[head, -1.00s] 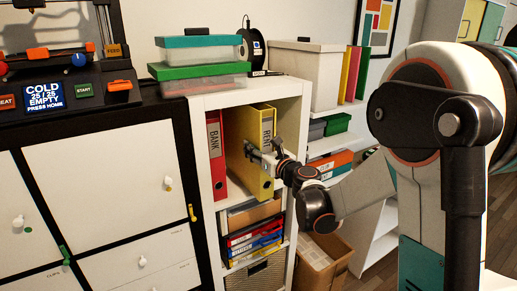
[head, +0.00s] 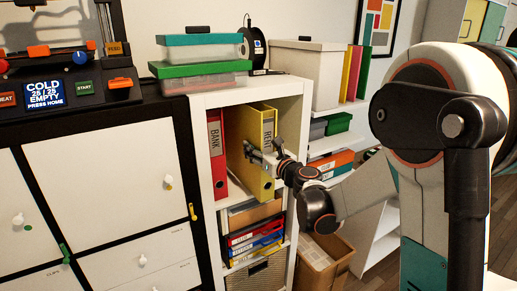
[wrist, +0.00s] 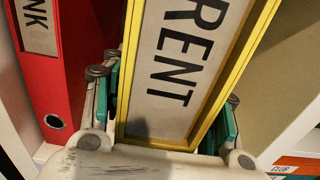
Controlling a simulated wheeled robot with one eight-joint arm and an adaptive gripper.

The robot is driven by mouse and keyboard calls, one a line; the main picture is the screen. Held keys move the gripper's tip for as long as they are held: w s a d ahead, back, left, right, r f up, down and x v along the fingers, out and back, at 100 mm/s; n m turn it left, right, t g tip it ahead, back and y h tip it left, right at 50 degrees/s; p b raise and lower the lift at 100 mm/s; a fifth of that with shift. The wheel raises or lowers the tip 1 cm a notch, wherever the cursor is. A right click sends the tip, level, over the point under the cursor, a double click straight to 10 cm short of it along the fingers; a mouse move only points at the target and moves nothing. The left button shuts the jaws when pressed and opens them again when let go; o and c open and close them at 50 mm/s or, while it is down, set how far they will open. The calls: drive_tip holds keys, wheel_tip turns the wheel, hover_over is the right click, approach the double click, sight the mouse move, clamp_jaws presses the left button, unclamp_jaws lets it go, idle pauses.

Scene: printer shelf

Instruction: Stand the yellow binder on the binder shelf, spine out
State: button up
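The yellow binder (head: 257,158), labelled RENT, stands about upright in the upper compartment of the white binder shelf (head: 251,90). Its spine faces out, and its lower front corner seems to reach slightly past the shelf's front edge. My gripper (head: 261,160) is at the spine. In the wrist view the labelled spine (wrist: 178,75) fills the space between the teal finger pads of my gripper (wrist: 172,108), which appear to press on both sides. The red BANK binder (head: 216,152) stands to its left, apart from it; it also shows in the wrist view (wrist: 68,75). The binder's far end is hidden.
Below are compartments with flat stacked files (head: 256,241) and a basket (head: 258,274). Plastic boxes (head: 198,68) and a black spool (head: 253,48) sit on top. A cardboard box (head: 325,258) stands on the floor at right. Free room shows between the two binders.

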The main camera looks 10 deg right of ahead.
drive_tip(key=shift+o, duration=0.4)
drive_tip(key=v, duration=1.1)
drive_tip(key=s+a+f+n+g+y+b, duration=0.1)
drive_tip(key=s+a+f+n+g, duration=0.15)
drive_tip(key=s+a+n, duration=0.5)
drive_tip(key=s+a+f+n+g+b, duration=0.15)
drive_tip(key=s+a+n+g, duration=0.25)
drive_tip(key=s+n, duration=0.6)
drive_tip(key=s+d+f+n+g+h+b, duration=0.3)
drive_tip(key=s+d+f+n+h, duration=0.3)
drive_tip(key=s+d+f+n, duration=0.3)
drive_tip(key=s+d+n+b, duration=0.1)
drive_tip(key=s+n, duration=0.3)
drive_tip(key=n, duration=0.2)
drive_tip(key=shift+d+g+h, duration=0.2)
drive_tip(key=shift+g+h, duration=0.1)
drive_tip(key=shift+g, duration=0.05)
